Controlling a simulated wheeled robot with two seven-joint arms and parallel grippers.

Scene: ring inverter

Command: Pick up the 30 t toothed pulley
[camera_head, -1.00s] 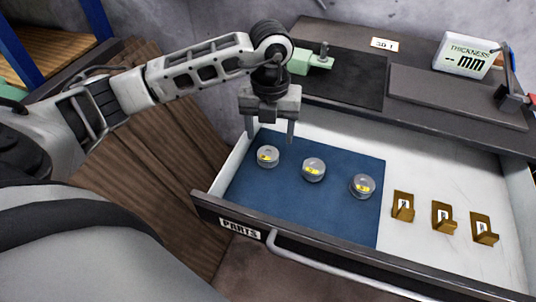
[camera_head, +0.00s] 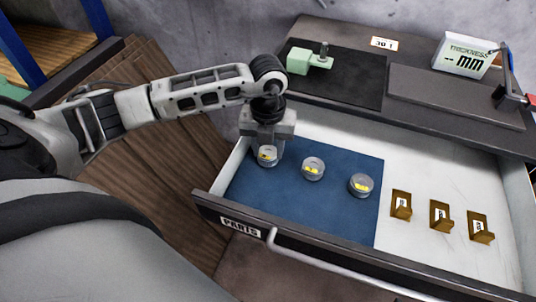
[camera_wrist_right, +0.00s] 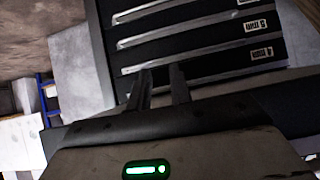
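Three round metal toothed pulleys with yellow labels lie in a row on the blue mat (camera_head: 325,215) in the open drawer: a left pulley (camera_head: 267,157), a middle pulley (camera_head: 313,169) and a right pulley (camera_head: 361,185). Their label text is too small to read. My left gripper (camera_head: 268,153) points down at the left pulley, its fingers low around it. Whether they touch or grip it is not clear. My right gripper (camera_wrist_right: 162,70) shows in the right wrist view with its fingers apart and nothing between them.
A small sign reading "30 t" (camera_head: 383,43), a thickness display (camera_head: 464,55) and a green fixture (camera_head: 299,61) stand on the bench behind. Several brown lettered holders (camera_head: 440,215) sit at the drawer's right.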

